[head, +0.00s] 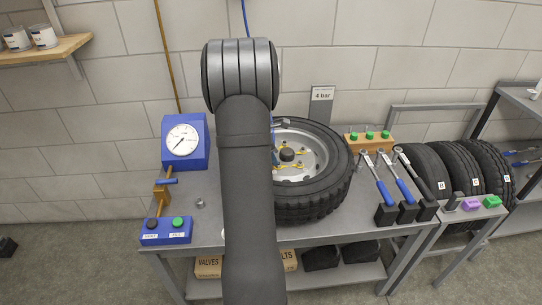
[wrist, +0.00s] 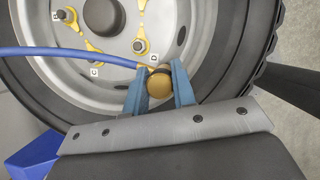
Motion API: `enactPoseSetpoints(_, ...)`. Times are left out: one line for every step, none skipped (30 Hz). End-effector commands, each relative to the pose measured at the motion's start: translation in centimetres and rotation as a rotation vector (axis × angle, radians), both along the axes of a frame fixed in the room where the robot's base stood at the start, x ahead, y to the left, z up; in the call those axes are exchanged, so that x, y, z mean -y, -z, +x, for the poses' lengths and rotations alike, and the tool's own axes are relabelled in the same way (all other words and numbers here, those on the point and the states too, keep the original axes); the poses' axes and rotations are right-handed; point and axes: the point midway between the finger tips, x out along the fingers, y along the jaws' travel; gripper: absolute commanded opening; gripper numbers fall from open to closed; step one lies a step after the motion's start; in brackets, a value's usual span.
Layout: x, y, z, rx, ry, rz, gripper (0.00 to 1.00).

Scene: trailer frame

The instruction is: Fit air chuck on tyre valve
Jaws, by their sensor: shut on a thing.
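The tyre (head: 335,185) lies on the bench with its grey rim (head: 312,140) facing up; it also fills much of the wrist view (wrist: 235,50). My gripper (wrist: 159,78) is shut on the brass air chuck (wrist: 161,82), whose rounded end shows between the blue fingers. A blue hose (wrist: 85,54) runs to the chuck from the left. The chuck is over the rim's lower edge, near the tyre's inner edge. I cannot make out the tyre valve; the chuck and fingers may hide it. In the head view my arm hides the gripper and chuck.
A blue gauge box (head: 184,141) and a blue panel (head: 166,231) with black and green buttons stand left. A 4 bar sign (head: 321,97) is behind. Blue-handled tools (head: 380,185), a wooden block (head: 369,142) with green caps and several upright tyres (head: 460,165) are right.

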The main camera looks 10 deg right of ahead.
Motion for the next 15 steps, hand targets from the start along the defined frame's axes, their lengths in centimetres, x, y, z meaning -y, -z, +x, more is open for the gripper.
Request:
enactPoseSetpoints(0.0, 0.2, 0.0, -0.001, 0.0, 0.0, 0.0)
enactPoseSetpoints(0.0, 0.3, 0.0, -0.001, 0.0, 0.0, 0.0)
enactPoseSetpoints(0.0, 0.4, 0.0, -0.001, 0.0, 0.0, 0.0)
enactPoseSetpoints(0.0, 0.6, 0.0, -0.001, 0.0, 0.0, 0.0)
enactPoseSetpoints(0.0, 0.7, 0.0, -0.001, 0.0, 0.0, 0.0)
enactPoseSetpoints(0.0, 0.8, 0.0, -0.001, 0.0, 0.0, 0.0)
enactPoseSetpoints(0.0, 0.9, 0.0, -0.001, 0.0, 0.0, 0.0)
enactPoseSetpoints(0.0, 1.0, 0.0, -0.001, 0.0, 0.0, 0.0)
enactPoseSetpoints(0.0, 1.1, 0.0, -0.001, 0.0, 0.0, 0.0)
enactPoseSetpoints(0.0, 1.2, 0.0, 0.0, 0.0, 0.0, 0.0)
enactPoseSetpoints(0.0, 1.3, 0.0, 0.0, 0.0, 0.0, 0.0)
enactPoseSetpoints(0.0, 1.5, 0.0, 0.0, 0.0, 0.0, 0.0)
enactPoseSetpoints(0.0, 1.6, 0.0, 0.0, 0.0, 0.0, 0.0)
enactPoseSetpoints(0.0, 1.7, 0.0, 0.0, 0.0, 0.0, 0.0)
enactPoseSetpoints(0.0, 1.8, 0.0, 0.0, 0.0, 0.0, 0.0)
